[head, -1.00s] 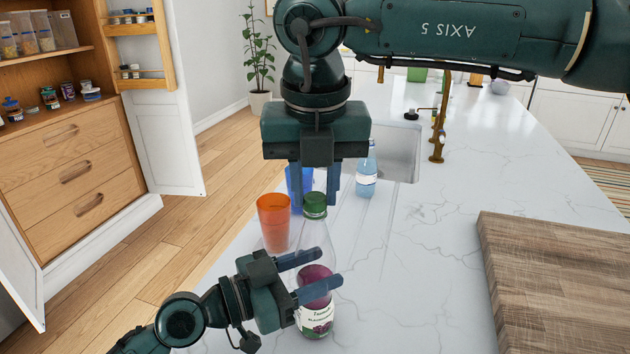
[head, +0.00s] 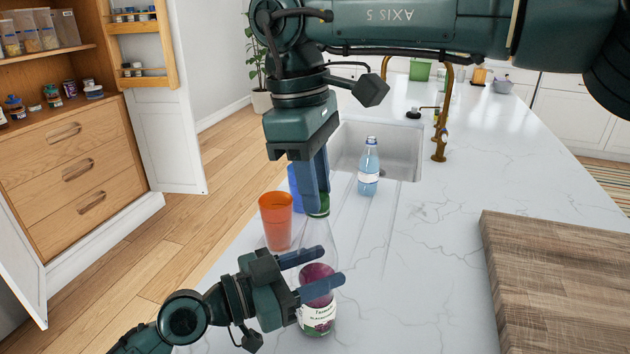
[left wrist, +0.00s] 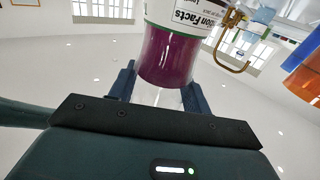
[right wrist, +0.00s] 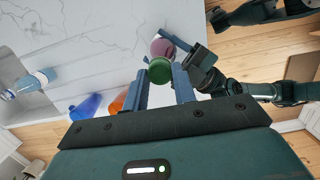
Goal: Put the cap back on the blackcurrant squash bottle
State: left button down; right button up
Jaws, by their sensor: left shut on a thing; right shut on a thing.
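The blackcurrant squash bottle (head: 318,318) stands upright on the worktop, with a clear upper part, purple drink and a white label. My left gripper (head: 329,265) is shut around its body; the left wrist view shows the bottle (left wrist: 168,60) between the fingers. The green cap (head: 318,206) is at the top of the bottle's neck. My right gripper (head: 314,200) comes down from above and is shut on the cap, which also shows between the fingers in the right wrist view (right wrist: 160,70). The fingers partly hide the cap, and I cannot tell how tightly it sits.
An orange cup (head: 276,222) stands close left of the bottle, with a blue cup (head: 296,190) behind it, partly hidden. A blue-tinted bottle (head: 369,168) stands by the sink (head: 400,150). A wooden board (head: 560,270) lies at right. The worktop between is clear.

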jog(key=o, duration=0.9)
jog(key=shift+r, duration=2.25)
